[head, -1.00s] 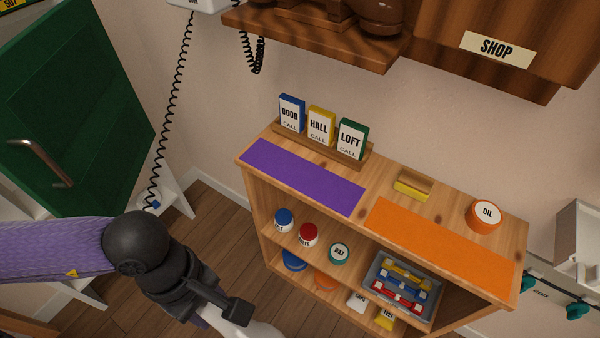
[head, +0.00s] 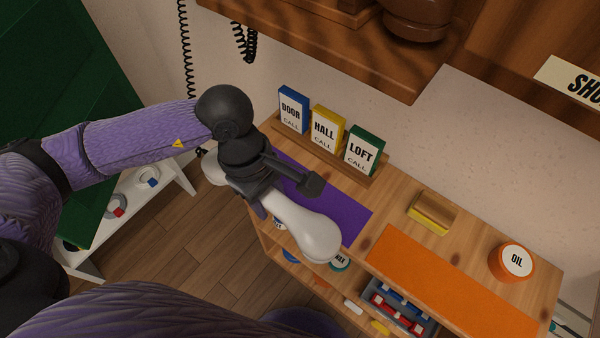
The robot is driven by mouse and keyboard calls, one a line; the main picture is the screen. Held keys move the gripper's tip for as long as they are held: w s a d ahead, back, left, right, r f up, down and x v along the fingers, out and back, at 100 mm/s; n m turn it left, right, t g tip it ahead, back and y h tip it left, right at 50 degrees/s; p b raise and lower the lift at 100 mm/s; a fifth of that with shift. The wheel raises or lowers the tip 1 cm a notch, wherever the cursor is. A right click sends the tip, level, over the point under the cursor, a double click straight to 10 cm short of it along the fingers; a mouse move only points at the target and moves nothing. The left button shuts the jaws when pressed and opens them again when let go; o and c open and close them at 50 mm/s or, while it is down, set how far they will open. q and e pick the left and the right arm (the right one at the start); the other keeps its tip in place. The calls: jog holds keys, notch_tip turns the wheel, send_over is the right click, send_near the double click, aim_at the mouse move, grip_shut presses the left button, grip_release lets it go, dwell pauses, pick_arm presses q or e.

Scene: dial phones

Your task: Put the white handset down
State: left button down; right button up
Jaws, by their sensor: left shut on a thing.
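The white handset (head: 308,232) is held by my left gripper (head: 268,200), which is shut on its middle. One rounded end points to the lower right, in front of the purple mat (head: 350,212) on the wooden shelf top. The other end (head: 213,168) shows at the left of the gripper. I cannot tell how high the handset is above the shelf. The gripper covers the left part of the purple mat. An orange mat (head: 440,280) lies to the right. My right gripper is not in view.
DOOR (head: 292,108), HALL (head: 326,130) and LOFT (head: 362,150) cards stand in a wooden rack at the back of the shelf top. A yellow-and-brown block (head: 432,212) and an OIL tin (head: 511,262) stand to the right. A wall shelf (head: 330,40) overhangs behind.

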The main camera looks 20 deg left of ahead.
pick_arm(q)
jog(key=w, duration=0.2)
jog(key=w+d+b, duration=0.1)
jog(key=w, duration=0.1)
jog(key=w+d, duration=0.1)
jog(key=w, duration=0.1)
jog(key=shift+w+d+f+b, duration=0.15)
jog(key=shift+w+d+b, duration=0.1)
jog(key=shift+w+b, duration=0.1)
jog(key=shift+w+f, duration=0.15)
jog(key=shift+w, duration=0.05)
notch_tip(320, 180, down, 3)
jog(key=shift+f+b, duration=0.1)
jog(key=shift+b, duration=0.85)
jog(key=c, duration=0.7)
grip_release()
jog(key=o, duration=0.5)
jog(key=shift+c, duration=0.2)
